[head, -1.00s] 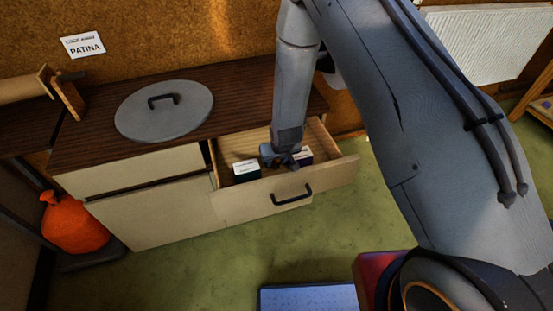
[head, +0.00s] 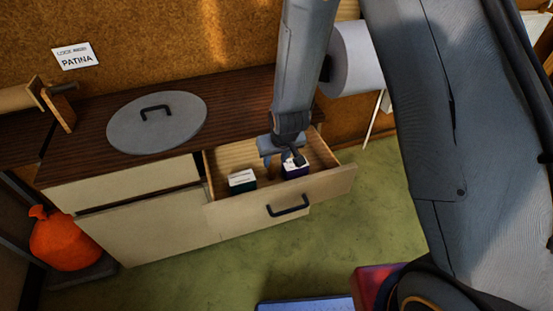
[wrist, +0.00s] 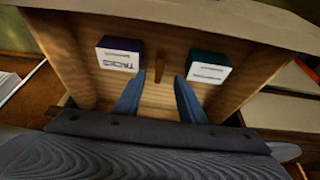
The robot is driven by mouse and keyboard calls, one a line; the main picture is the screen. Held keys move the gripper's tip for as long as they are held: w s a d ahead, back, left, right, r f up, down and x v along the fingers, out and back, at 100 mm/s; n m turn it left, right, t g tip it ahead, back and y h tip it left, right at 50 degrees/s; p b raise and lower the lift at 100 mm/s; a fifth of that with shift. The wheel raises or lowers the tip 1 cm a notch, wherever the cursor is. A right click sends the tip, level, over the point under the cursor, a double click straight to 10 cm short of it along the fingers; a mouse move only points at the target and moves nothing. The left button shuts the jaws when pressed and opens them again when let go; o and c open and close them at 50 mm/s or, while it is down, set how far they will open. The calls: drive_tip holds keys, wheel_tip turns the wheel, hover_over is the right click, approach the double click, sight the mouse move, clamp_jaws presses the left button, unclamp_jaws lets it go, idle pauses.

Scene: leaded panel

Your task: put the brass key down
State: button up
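My gripper (head: 283,158) is over the open drawer (head: 325,183), pointing down into it. In the wrist view the two fingers of my gripper (wrist: 159,84) are spread apart with nothing held between them. A small narrow brown piece (wrist: 159,68) shows on the drawer floor just beyond the fingertips, between two boxes. It may be the brass key, but it is too small and dim to be sure. In the head view I cannot make out a key.
In the drawer are a purple box (wrist: 119,54) labelled TACKS and a dark green box (wrist: 208,66), one on each side of the fingers. A grey lid (head: 157,122) lies on the cabinet top (head: 75,173). An orange sack (head: 66,239) stands at left.

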drive_tip(key=s+d+r+m+g+h, duration=0.1)
drive_tip(key=s+d+r+m+g, duration=0.2)
drive_tip(key=s+d+r, duration=1.3)
drive_tip(key=s+r, duration=0.1)
drive_tip(key=s, duration=0.2)
drive_tip(key=shift+r, duration=0.1)
idle(0.5)
